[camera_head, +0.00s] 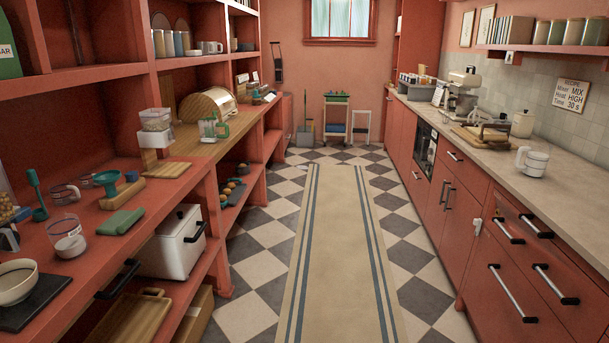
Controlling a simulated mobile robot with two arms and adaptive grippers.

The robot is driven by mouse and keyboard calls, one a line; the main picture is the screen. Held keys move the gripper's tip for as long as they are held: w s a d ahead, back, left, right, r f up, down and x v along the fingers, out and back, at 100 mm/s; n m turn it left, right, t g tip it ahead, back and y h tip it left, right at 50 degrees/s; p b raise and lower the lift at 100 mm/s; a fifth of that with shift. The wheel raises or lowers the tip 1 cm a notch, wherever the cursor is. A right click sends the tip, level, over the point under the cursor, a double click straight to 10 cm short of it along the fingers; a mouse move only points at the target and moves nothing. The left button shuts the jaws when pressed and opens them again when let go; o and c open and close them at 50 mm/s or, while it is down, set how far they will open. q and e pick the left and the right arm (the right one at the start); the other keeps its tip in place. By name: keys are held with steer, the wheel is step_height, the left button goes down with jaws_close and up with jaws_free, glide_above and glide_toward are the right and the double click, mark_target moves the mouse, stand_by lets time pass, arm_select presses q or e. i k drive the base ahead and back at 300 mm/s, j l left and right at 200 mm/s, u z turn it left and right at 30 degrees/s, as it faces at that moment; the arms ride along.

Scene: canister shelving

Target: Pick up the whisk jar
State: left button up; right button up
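I cannot pick out a whisk jar for certain in the head view. A clear glass jar (68,237) with pale contents stands on the left counter, and no whisk can be made out in it. Neither of my grippers is in view.
A long rug (335,250) lies along the clear checkered aisle. A small cart (336,118) stands at the back.

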mark_target(208, 132)
steer(key=i+u, duration=0.1)
steer(key=i, duration=0.7)
steer(key=i+l+u, duration=0.15)
steer(key=i, duration=0.65)
steer(key=i+l+u, duration=0.1)
steer(key=i, duration=0.7)
